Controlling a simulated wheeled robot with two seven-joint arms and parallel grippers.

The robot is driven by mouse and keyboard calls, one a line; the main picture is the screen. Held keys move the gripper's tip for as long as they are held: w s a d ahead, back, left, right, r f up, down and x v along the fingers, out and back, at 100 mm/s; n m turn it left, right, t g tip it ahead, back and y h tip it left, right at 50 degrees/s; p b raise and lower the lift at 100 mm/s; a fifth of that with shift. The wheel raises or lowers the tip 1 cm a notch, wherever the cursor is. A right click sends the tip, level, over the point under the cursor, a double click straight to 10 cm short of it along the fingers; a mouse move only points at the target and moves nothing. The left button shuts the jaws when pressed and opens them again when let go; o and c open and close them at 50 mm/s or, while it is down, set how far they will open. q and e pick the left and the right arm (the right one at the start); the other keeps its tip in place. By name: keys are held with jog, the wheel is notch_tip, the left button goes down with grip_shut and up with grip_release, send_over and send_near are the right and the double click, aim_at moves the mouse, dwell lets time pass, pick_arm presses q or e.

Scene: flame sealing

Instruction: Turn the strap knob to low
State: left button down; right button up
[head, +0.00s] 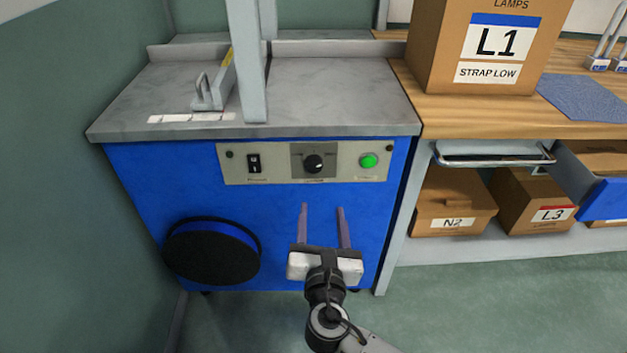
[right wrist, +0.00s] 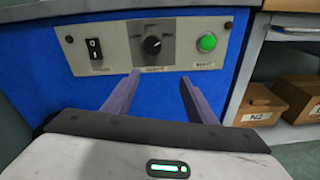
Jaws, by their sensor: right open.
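The strap knob (head: 313,163) is a round black dial with a white pointer mark, in the middle of a beige control panel (head: 276,172) on the front of the blue machine (head: 150,185). It also shows in the right wrist view (right wrist: 152,46), above and between my fingers; the labels around it are too small to read. My right gripper (head: 323,208) is open and empty, below the knob and apart from it. In the right wrist view its two purple fingers (right wrist: 153,88) point toward the panel. My left gripper is not in view.
A black rocker switch (head: 254,163) and a lit green button (head: 369,161) flank the knob. A box marked L1 STRAP LOW (head: 490,50) stands on the wooden bench at right. Boxes N2 (head: 453,205) and L3 (head: 535,200) sit on the shelf below. A black reel (head: 212,251) sticks out at lower left.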

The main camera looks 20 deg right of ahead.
aim_at(314, 168)
jog(key=w, duration=0.3)
jog(key=w+d+r+n+t+b, duration=0.1)
jog(key=w, duration=0.3)
jog(key=w+r+n, duration=0.1)
jog(key=w, duration=0.2)
jog(key=shift+w+d+r+b, duration=0.1)
jog(key=shift+w+d+b, duration=0.05)
jog(key=shift+d+b, duration=0.15)
jog(key=shift+w+d, duration=0.1)
jog(key=shift+w, duration=0.25)
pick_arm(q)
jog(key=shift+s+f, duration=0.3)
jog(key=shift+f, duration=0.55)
pick_arm(e)
jog(key=shift+c, duration=0.3)
jog(key=c, duration=1)
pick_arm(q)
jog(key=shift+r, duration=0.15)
